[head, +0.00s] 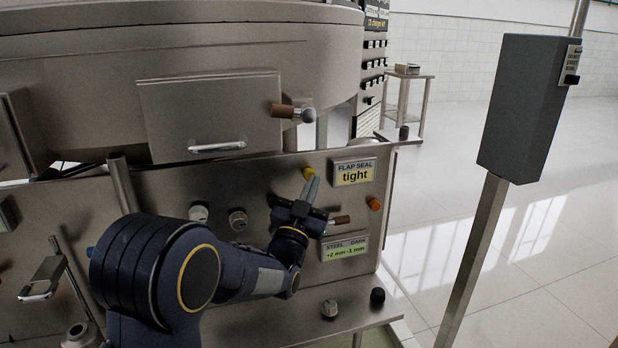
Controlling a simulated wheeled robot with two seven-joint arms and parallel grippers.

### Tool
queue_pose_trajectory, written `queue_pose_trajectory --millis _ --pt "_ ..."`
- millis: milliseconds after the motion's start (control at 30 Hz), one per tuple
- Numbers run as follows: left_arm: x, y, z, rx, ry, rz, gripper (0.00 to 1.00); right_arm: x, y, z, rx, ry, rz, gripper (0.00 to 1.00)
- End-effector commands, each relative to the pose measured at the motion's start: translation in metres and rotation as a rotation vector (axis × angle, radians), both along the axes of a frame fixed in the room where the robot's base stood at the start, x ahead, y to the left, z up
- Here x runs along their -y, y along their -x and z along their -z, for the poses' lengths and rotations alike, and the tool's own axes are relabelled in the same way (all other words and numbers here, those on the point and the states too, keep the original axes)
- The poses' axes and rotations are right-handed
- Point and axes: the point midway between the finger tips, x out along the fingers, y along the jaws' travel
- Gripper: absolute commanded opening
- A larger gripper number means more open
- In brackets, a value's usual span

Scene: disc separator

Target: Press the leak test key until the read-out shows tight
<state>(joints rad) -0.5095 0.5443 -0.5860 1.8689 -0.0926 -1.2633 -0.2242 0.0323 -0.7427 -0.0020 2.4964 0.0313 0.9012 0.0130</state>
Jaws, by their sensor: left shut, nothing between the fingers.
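The flap seal read-out (354,172) is a small yellow-lit display on the steel panel, and it shows "tight". A yellow key (308,173) sits just left of the read-out. My left gripper (312,183) is shut and empty, with its fingertips pointing up at the yellow key. The tips are at or very close to the key; I cannot tell whether they touch it. I can read no label on the key. My right gripper is not in view.
An orange knob (374,203) and a brown-tipped lever (340,220) are right of my gripper. Pale knobs (238,220) are to its left. A grey box on a post (521,108) stands at right.

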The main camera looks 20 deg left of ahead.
Motion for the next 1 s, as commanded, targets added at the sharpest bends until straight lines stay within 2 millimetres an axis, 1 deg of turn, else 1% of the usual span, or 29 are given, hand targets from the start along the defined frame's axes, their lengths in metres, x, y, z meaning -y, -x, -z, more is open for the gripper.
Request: queue_pose_trajectory --millis 133,467,1000 --pt "0.004 0.006 0.001 0.0 0.001 0.002 0.0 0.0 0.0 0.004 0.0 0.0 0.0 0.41" --pt "0.006 0.008 0.001 0.0 0.001 0.002 0.0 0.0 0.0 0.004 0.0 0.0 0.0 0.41" --pt "0.034 0.05 0.001 0.0 0.002 0.002 0.0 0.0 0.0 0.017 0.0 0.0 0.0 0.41"
